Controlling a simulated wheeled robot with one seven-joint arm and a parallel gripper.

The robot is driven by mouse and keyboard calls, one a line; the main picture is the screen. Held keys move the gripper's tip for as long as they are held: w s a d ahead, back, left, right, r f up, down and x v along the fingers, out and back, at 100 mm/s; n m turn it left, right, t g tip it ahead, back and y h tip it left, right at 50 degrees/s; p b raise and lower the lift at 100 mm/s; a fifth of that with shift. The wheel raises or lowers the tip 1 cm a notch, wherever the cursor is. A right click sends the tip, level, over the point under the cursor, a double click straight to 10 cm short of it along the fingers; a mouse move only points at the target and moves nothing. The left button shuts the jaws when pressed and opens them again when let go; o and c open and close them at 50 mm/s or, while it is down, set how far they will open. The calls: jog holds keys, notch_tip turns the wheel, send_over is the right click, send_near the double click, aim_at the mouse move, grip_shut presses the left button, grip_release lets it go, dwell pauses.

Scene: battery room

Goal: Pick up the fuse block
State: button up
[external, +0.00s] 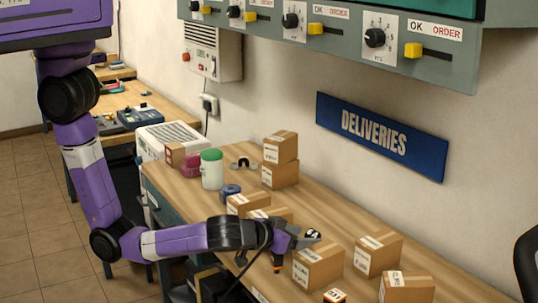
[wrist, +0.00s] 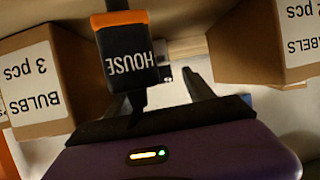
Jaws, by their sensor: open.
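A similar small orange and black block (external: 335,295) sits at the bottom edge of the external view, partly cut off. My gripper (wrist: 168,95) is open, its dark fingers apart with nothing held between them. In the external view my gripper (external: 300,242) is low over the bench among the cartons. Whether a finger touches the block cannot be told.
Cartons stand close by: one marked BULBS (wrist: 38,80), one marked LABELS (wrist: 265,45). The external view shows more cartons (external: 378,254) along the wooden bench (external: 225,200), and a lidded jar (external: 211,170). Bare bench shows behind the cartons, towards the wall.

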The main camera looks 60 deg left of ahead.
aim_at(319, 236)
jog(key=p+x, duration=0.1)
jog(key=x, duration=0.5)
jog(key=shift+w, duration=0.3)
jog(key=shift+c, duration=0.4)
grip_shut()
